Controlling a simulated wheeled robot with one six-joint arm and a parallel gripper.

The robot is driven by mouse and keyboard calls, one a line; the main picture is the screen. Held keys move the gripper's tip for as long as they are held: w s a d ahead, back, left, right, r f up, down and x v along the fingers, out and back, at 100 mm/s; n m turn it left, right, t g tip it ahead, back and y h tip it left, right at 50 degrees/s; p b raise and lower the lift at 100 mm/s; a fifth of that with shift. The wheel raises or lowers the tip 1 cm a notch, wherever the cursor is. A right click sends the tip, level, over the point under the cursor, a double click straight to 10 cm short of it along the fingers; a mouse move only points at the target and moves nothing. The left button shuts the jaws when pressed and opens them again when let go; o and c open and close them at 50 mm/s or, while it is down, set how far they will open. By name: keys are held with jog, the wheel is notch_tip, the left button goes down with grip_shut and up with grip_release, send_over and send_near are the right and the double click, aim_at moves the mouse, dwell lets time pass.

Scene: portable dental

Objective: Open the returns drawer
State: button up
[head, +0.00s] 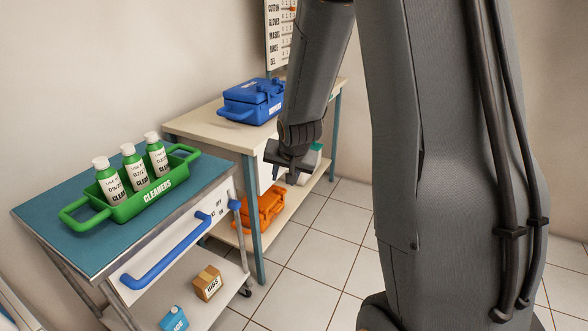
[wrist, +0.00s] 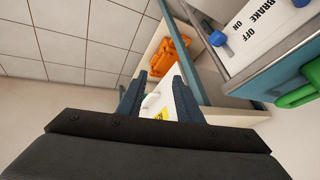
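My gripper (head: 290,174) is at the front of the bench with the pale top (head: 190,124), just below its top edge. In the wrist view my gripper (wrist: 158,88) has its two dark fingers spread apart. A white surface with a yellow label (wrist: 170,104) shows between and beyond the fingers; I cannot tell whether they touch it. A white panel (head: 266,168) under the bench top shows left of my gripper, partly hidden. No label reading returns is legible, so I cannot be sure that this panel is the drawer.
A teal-topped cart (head: 60,195) with a blue handle (head: 165,255) stands at the left, bearing a green CLEANERS tray (head: 130,208) with three bottles. A blue case (head: 250,103) sits on the bench. An orange case (head: 262,212) lies on its lower shelf. Tiled floor (head: 315,240) is clear.

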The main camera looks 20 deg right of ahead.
jog(key=shift+w+d+f+m+t+h+b, duration=0.2)
jog(key=shift+w+d+f+m+t+b, duration=2.25)
jog(key=shift+w, duration=2.8)
jog(key=shift+w+d+f+m+t+h+b, duration=0.2)
jog(key=shift+w+d+f+m+t+b, duration=0.9)
jog(key=shift+w+d+f, duration=3.25)
jog(key=shift+w+d+f+m+t+h+b, duration=0.2)
jog(key=shift+w+d+f+m+t+b, duration=1.85)
jog(key=shift+w, duration=4.1)
jog(key=shift+d+r+g+b, duration=0.35)
jog(key=shift+r+g+b, duration=0.15)
jog(key=shift+g, duration=0.2)
grip_shut()
